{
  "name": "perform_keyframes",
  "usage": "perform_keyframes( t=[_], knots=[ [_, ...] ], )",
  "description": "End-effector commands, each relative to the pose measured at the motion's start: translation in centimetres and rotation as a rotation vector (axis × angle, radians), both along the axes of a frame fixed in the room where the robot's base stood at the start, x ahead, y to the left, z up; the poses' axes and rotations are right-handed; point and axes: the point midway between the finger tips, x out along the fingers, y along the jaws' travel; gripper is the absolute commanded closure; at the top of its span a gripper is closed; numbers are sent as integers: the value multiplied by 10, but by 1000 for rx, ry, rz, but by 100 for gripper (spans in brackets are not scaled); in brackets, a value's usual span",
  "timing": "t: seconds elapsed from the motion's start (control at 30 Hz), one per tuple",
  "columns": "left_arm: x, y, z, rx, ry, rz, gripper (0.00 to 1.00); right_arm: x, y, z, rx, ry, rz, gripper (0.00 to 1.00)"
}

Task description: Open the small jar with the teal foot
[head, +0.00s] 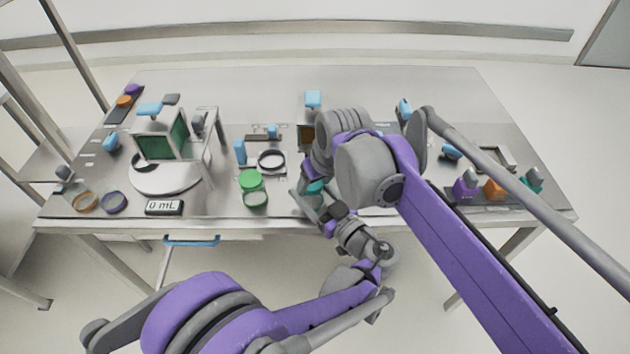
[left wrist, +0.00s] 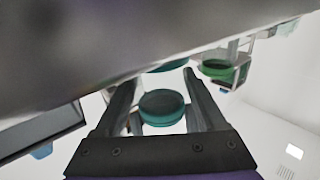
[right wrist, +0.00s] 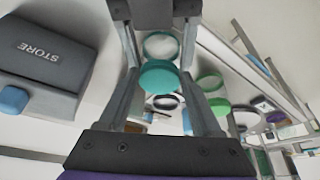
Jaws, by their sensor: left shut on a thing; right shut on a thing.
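The small jar with teal parts (head: 313,187) is between my two grippers near the table's front edge, mostly hidden by them in the head view. My left gripper (left wrist: 162,88) is shut on the jar; a teal disc (left wrist: 162,107) shows between its fingers, with another teal edge above it. My right gripper (right wrist: 160,60) comes from above and is shut on the teal lid (right wrist: 158,76). A clear round ring with a teal rim (right wrist: 160,45) shows beyond the lid. I cannot tell whether lid and jar touch.
A green-lidded jar (head: 253,187) stands just left of my grippers. A black ring (head: 271,161) lies behind it. A scale display (head: 164,207) and a glass-sided box (head: 160,140) stand further left. Small coloured pieces (head: 495,188) stand at the right. A grey STORE box (right wrist: 45,55) is nearby.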

Motion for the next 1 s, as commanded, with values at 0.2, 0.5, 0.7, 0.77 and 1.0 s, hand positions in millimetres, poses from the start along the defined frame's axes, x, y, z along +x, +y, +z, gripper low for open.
perform_keyframes(
  t=[0.2, 0.5, 0.7, 0.77, 1.0],
  knots=[
    [0, 0, 0, 0, 0, 0, 100, 0, 0, 0, 0, 0, 0, 100],
    [0, 0, 0, 0, 0, 0, 100, 0, 0, 7, 0, 0, 0, 100],
    [0, 0, 0, 0, 0, 0, 100, 0, 0, 14, 0, 0, 0, 100],
    [0, 0, 0, 0, 0, 0, 100, 0, 0, 16, 0, 0, 0, 100],
    [0, 0, 0, 0, 0, 0, 100, 0, 0, 22, 0, 0, 0, 100]
  ],
)
